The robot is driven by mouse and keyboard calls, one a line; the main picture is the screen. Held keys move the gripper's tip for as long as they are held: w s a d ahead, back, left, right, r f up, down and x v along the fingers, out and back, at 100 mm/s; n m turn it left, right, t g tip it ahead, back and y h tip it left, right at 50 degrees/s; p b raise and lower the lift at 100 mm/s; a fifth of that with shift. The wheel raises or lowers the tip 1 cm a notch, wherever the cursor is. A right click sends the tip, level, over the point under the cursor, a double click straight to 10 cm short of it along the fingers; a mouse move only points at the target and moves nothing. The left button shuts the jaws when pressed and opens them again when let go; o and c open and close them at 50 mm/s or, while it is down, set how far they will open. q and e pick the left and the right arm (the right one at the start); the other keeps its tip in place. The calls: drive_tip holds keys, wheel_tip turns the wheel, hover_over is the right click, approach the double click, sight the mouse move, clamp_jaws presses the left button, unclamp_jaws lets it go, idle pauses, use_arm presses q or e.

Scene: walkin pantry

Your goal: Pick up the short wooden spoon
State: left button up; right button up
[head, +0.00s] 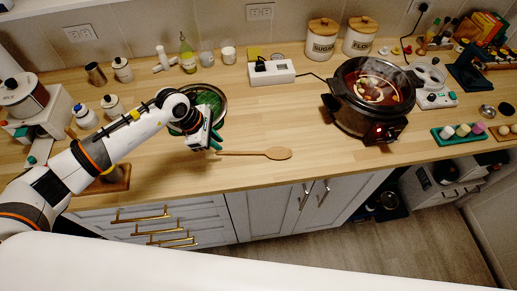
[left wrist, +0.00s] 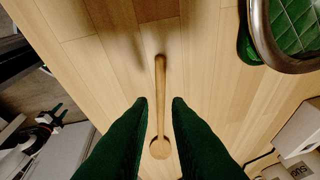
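The short wooden spoon (head: 278,153) lies flat near the front edge of the wooden counter, bowl to the right and handle to the left. My left gripper (head: 216,143) is at the handle end in the head view. The fingers do not touch the spoon there, and nothing is held. The exact height above the counter is hard to tell. My right gripper is not seen in the head view.
A round metal-rimmed item with green quilted fabric (head: 212,100) lies behind my left gripper. A dark slow cooker (head: 372,95) stands to the right. A white power strip (head: 271,73) is at the back. The counter around the spoon is clear; cabinets drop below its front edge.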

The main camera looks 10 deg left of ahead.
sight(230, 152)
use_arm(q)
drive_tip(key=p+x, duration=0.3)
drive_tip(key=x, duration=0.2)
drive_tip(key=shift+d, duration=0.15)
drive_tip(key=shift+w+d+f, duration=0.1)
drive_tip(key=shift+f, duration=0.25)
clamp_jaws()
